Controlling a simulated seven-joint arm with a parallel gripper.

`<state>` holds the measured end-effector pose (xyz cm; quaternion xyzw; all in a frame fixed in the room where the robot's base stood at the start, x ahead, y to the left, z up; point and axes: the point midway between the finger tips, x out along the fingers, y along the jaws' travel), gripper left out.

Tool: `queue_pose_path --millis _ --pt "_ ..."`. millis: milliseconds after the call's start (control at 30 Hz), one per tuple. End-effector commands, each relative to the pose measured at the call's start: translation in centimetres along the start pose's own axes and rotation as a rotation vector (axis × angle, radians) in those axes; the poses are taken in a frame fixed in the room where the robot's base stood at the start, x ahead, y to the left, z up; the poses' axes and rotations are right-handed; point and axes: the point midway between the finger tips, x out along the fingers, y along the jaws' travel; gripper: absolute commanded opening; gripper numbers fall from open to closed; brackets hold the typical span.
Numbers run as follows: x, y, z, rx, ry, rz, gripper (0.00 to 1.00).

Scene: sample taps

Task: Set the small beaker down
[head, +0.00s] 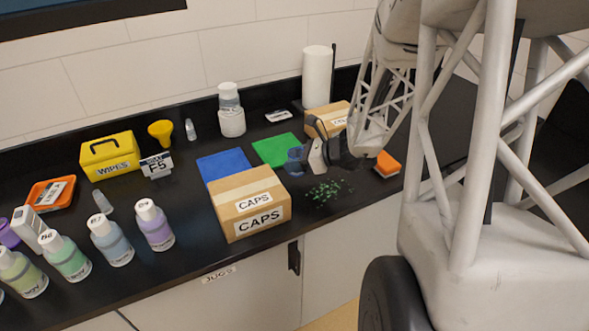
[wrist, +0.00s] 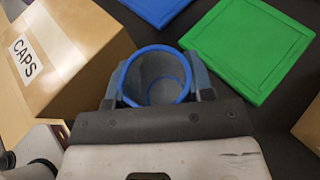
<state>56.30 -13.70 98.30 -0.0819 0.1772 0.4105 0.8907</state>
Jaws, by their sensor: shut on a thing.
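The small beaker, a dark grey cup with a blue rim (head: 296,159), is in my gripper (head: 303,157). In the wrist view the beaker (wrist: 157,97) sits between the two fingers (wrist: 156,85), its open mouth facing the camera, and it looks empty. The gripper is shut on it from the right side in the head view. The beaker is near the front edge of the green mat (head: 276,149), beside it in the wrist view. Its base is hidden, so I cannot tell whether it touches the counter.
A cardboard CAPS box (head: 247,205) stands close at left, by a blue mat (head: 223,164). Green bits (head: 326,190) lie in front of the gripper, and an orange-and-white block (head: 387,164) at right. Another box (head: 328,119) and a white roll (head: 318,77) stand behind. Bottles fill the left front.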

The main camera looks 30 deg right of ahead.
Motion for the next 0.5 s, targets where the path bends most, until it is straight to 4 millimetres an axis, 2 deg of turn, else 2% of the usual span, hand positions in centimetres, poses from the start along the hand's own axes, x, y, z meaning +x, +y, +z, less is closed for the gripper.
queue_pose_path --millis 167,500 --pt "0.1 0.0 -0.3 0.002 0.000 0.000 0.26" --pt "1.2 0.0 -2.9 0.002 0.000 0.000 0.26"
